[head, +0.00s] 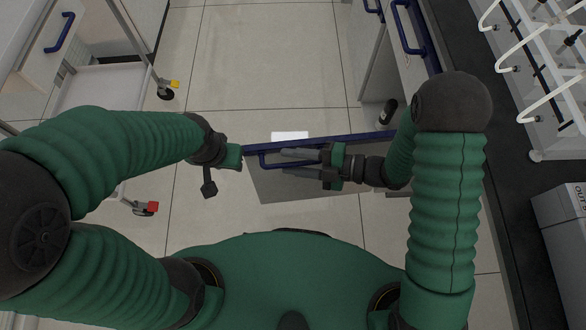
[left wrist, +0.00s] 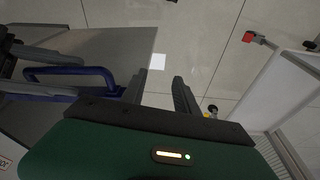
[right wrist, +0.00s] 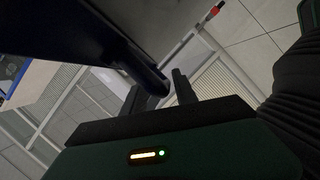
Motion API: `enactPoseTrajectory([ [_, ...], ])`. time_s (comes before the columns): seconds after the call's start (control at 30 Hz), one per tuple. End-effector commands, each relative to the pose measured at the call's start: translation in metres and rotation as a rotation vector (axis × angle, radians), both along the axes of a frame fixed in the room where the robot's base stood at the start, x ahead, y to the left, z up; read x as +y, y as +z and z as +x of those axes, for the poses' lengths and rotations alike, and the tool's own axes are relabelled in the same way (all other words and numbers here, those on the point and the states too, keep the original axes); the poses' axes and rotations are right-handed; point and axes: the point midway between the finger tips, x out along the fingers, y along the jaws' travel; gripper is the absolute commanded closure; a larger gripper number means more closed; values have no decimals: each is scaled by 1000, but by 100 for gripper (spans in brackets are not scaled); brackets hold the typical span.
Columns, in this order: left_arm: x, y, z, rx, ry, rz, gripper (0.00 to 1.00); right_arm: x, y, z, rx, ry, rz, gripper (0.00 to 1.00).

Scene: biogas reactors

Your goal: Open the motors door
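A grey door (head: 300,187) with a blue top edge and a blue bar handle (head: 262,160) stands swung out from the cabinet at the right. The door and its handle (left wrist: 70,72) also show at the left of the left wrist view. My right gripper (head: 284,162) is at the handle, its fingers apart and pointing left. In the right wrist view its fingers (right wrist: 163,84) are close to a dark bar; I cannot tell whether the bar lies between them. My left gripper (left wrist: 158,85) is open and empty, beside the door's free edge. Its fingers are hard to see in the head view.
The cabinet with other blue handles (head: 412,30) and a dark worktop (head: 455,40) runs along the right. A white wheeled cart (head: 100,88) stands at the left. A dark cylinder (head: 388,112) is near the door's cabinet side. The tiled floor (head: 260,60) beyond the door is clear.

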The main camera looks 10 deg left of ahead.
Motion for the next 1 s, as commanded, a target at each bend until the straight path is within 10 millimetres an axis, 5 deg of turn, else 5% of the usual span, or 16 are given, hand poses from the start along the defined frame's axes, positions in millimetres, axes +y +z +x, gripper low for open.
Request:
enactPoseTrajectory([
  [0.1,0,26,0,0,0,0,64,-1,36,1,-3,-2,0,66],
  [0.37,0,37,0,0,0,0,64,-8,38,-78,8,-2,5,66],
  [0.5,0,79,0,-1,0,0,64,-12,50,-113,13,-4,3,66],
  [0.7,0,108,1,-1,0,0,64,-16,46,-144,9,-3,0,66],
  [1.0,0,112,0,0,0,0,64,-17,40,-159,0,-1,0,66],
])
